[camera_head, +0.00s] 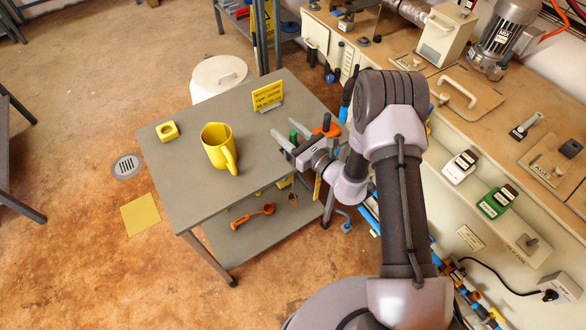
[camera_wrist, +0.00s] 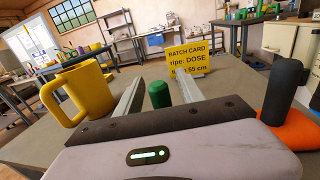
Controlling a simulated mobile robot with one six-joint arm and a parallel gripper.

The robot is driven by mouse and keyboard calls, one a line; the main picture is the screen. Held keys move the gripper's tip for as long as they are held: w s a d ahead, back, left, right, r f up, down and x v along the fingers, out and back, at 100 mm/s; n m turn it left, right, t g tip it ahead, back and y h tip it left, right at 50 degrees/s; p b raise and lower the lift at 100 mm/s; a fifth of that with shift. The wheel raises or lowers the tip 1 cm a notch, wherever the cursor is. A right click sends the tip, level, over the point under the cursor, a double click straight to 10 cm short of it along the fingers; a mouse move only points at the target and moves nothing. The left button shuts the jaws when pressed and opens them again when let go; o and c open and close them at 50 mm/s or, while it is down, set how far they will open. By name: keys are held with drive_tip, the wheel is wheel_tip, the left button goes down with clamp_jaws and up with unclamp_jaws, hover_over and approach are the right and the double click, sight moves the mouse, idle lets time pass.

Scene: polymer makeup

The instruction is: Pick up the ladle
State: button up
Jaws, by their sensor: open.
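An orange-brown ladle (camera_head: 253,214) with a round bowl lies on the lower shelf (camera_head: 250,239) of the grey table. It does not show in the wrist view. My gripper (camera_head: 284,141) is above the right side of the table's upper top, higher than the ladle and up and to the right of it in the picture. In the wrist view its two fingers (camera_wrist: 160,78) are apart. A green cylinder (camera_wrist: 159,94) shows between them; I cannot tell whether it is touched.
On the upper top (camera_head: 190,195) stand a yellow mug (camera_head: 217,148), a yellow block (camera_head: 167,131) and a batch card (camera_head: 267,96). An orange item with a black upright part (camera_wrist: 283,88) is close right of my gripper. A small brown cup (camera_head: 293,200) is near the ladle.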

drive_tip(key=shift+w, duration=0.15)
clamp_jaws()
idle(1.3)
